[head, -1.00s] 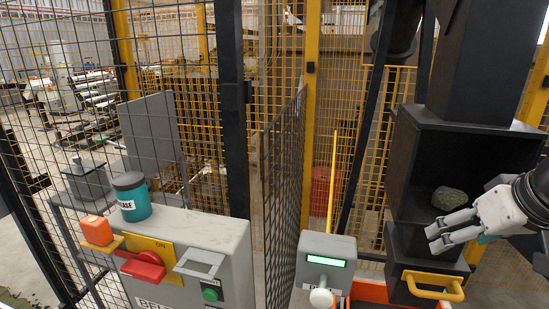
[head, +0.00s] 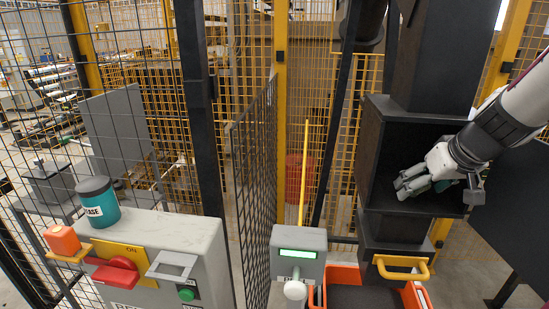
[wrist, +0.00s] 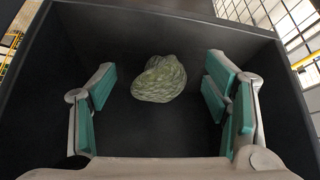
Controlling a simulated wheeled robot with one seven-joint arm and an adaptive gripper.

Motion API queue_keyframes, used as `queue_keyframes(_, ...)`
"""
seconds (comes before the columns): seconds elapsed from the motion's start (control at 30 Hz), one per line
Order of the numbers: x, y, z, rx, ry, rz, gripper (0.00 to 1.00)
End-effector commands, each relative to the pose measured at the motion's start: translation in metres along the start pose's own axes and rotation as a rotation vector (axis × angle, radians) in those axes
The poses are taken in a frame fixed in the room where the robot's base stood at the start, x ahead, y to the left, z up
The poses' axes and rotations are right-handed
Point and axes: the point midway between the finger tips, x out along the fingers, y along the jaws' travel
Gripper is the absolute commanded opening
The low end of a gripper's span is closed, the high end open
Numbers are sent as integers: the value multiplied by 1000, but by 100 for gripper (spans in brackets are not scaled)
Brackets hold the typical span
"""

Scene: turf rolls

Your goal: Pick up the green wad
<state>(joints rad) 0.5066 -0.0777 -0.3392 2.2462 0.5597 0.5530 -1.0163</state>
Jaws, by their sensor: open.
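The green wad (wrist: 159,79) is a rough, mottled green lump. In the wrist view it lies on the floor of a dark, open-fronted box (wrist: 190,20), ahead of my gripper and roughly midway between the fingers. My gripper (wrist: 160,100) is open, with its teal-padded fingers apart on either side and not touching the wad. In the head view my gripper (head: 412,186) reaches into the black box (head: 372,150) on the right, and the wad is hidden there.
The box walls stand close around my gripper. Below are a yellow handle (head: 402,272) and an orange bin (head: 345,276). Mesh fencing stands behind.

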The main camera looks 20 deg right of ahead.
Motion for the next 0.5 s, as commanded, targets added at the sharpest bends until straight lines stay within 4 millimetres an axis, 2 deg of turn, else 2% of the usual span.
queue_keyframes(0.17, 14, 0, -22, -1, -2, -1, 70)
queue_keyframes(0.3, 24, 0, -22, 1, -3, -2, 70)
queue_keyframes(0.5, 27, 0, -22, 0, -1, -1, 70)
